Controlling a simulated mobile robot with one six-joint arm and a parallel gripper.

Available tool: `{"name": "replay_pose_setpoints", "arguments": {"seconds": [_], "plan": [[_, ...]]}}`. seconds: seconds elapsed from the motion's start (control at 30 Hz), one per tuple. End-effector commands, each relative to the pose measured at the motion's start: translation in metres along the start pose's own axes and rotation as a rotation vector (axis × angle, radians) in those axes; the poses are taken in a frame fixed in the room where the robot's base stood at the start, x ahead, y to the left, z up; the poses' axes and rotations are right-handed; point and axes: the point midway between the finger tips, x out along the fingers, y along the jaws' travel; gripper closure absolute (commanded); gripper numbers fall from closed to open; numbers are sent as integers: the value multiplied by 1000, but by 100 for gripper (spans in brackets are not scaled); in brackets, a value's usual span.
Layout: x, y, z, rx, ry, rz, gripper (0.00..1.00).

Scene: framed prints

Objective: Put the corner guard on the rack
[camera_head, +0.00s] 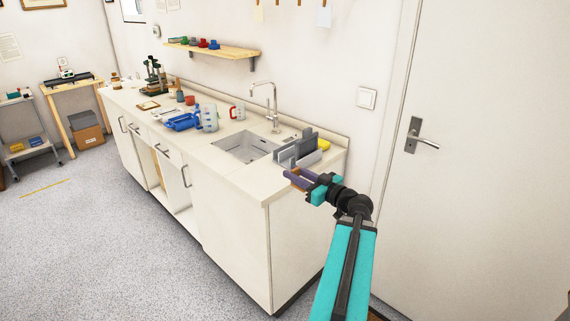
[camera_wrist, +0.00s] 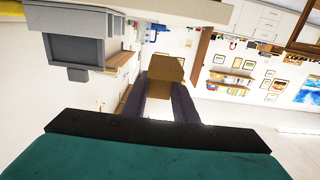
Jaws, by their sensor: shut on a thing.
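My gripper (camera_head: 300,179) is at the right end of the counter, in front of the grey rack. Its dark purple fingers (camera_wrist: 170,103) are shut on a brown corner guard (camera_wrist: 166,68), which shows between and beyond the fingertips in the wrist view. In the head view only a small brown part of the guard shows between the fingers. The grey rack (camera_head: 291,155), with upright dividers, stands on the counter just right of the sink. It also shows at the upper left of the wrist view (camera_wrist: 75,49), apart from the guard.
The sink (camera_head: 240,147) and tap (camera_head: 273,103) are left of the rack. A yellow item (camera_head: 323,145) is behind the rack. A blue tray (camera_head: 182,122) and measuring jug (camera_head: 208,117) stand farther left. The wall and door (camera_head: 480,150) are to the right.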

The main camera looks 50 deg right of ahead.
Motion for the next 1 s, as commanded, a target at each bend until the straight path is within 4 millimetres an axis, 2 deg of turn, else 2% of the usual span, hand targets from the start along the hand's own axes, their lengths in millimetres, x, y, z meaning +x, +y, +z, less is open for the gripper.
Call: {"name": "replay_pose_setpoints", "arguments": {"seconds": [1.0], "plan": [[111,56,10,1,0,-1,95]]}}
